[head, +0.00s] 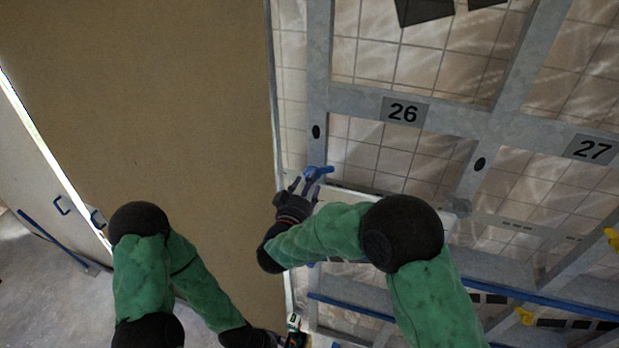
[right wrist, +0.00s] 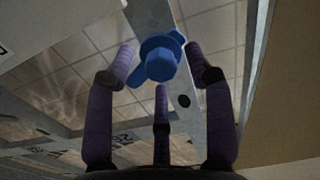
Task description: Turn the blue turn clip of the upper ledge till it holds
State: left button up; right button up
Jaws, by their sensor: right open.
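The blue turn clip (head: 321,171) sits on a grey upright of the frame, just right of the edge of the large brown panel (head: 150,100). In the right wrist view the clip (right wrist: 160,62) shows a round knob with short wings, slanting from lower left to upper right. The panel edge (right wrist: 285,85) is at the right there, apart from the clip. My right gripper (head: 296,185) is open, its fingers spread around the clip with gaps visible. My left arm reaches to the bottom edge, and its gripper's fingers are cut off or hidden.
Grey frame bars with number plates 26 (head: 404,112) and 27 (head: 592,150) stand at the right before a tiled wall. Yellow clips (head: 524,316) are at lower right. Bare floor (head: 50,300) shows at lower left.

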jog(key=shift+x, duration=0.9)
jog(key=shift+s, duration=0.1)
grip_shut()
jog(key=shift+f, duration=0.1)
